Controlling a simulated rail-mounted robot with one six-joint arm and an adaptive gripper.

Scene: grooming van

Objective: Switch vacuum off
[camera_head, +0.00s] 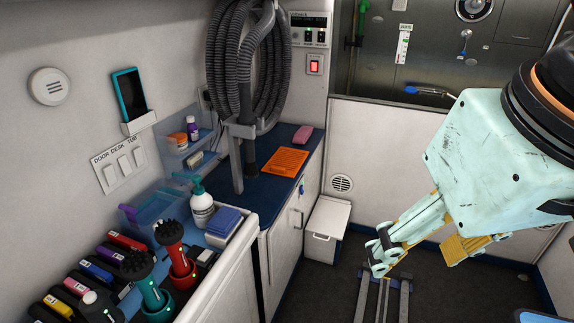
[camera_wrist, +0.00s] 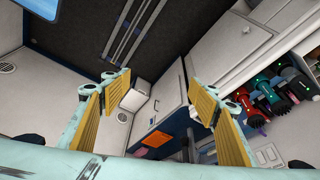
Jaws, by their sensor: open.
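The vacuum panel (camera_head: 309,38) is on the wall at upper centre in the head view, with a small display and small knobs. Below them is a red rocker switch (camera_head: 314,65), which looks lit. A coiled grey hose (camera_head: 248,70) hangs on a stand to its left. My gripper (camera_head: 380,258) is at the right, well apart from the panel, low over the floor. In the wrist view my gripper (camera_wrist: 160,95) shows its two yellow-padded fingers spread wide with nothing between them. The switch cannot be made out in the wrist view.
A blue counter (camera_head: 262,182) holds an orange mat (camera_head: 286,162) and a pink block (camera_head: 303,135). Clippers, brushes and a pump bottle (camera_head: 201,205) crowd the front left. A white bin (camera_head: 327,225) stands on the floor. A steel tub (camera_head: 440,60) is behind a low wall.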

